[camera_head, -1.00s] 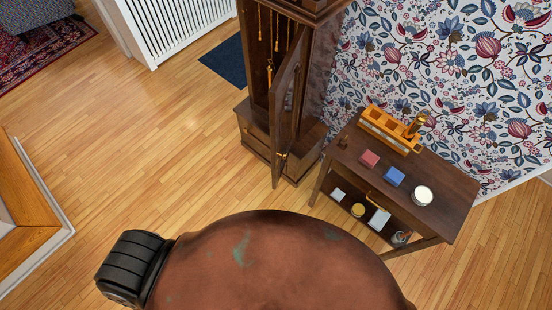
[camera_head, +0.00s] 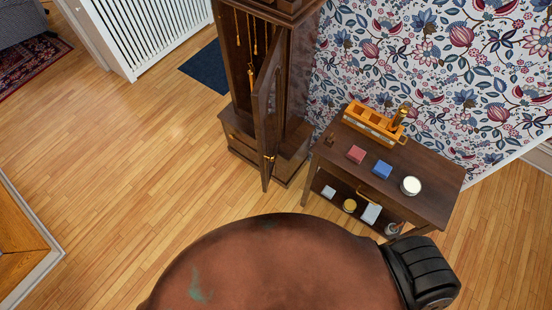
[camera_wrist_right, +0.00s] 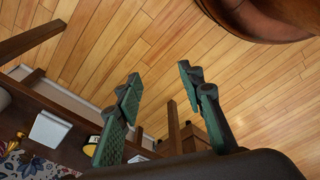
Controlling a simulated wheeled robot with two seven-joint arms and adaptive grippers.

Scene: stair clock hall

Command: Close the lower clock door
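The tall dark wooden clock (camera_head: 235,125) stands left of the side table in the head view. Its lower door (camera_head: 266,125) is open, swung out toward me, with a small brass knob or key (camera_head: 269,158) near its free edge. Brass weights (camera_head: 250,77) hang inside the case. My right gripper (camera_wrist_right: 158,84) shows in the right wrist view. Its two green-padded fingers are spread, with nothing between them but floor behind. It is apart from the clock door, which I cannot make out in that view. My left gripper is in neither current view.
A side table (camera_head: 425,192) stands right of the clock, with an orange organiser (camera_head: 374,124), red box (camera_head: 356,154), blue box (camera_head: 383,169) and white-topped tin (camera_head: 411,185). A blue mat (camera_head: 207,68) lies behind left. Wooden floor left of the clock is clear.

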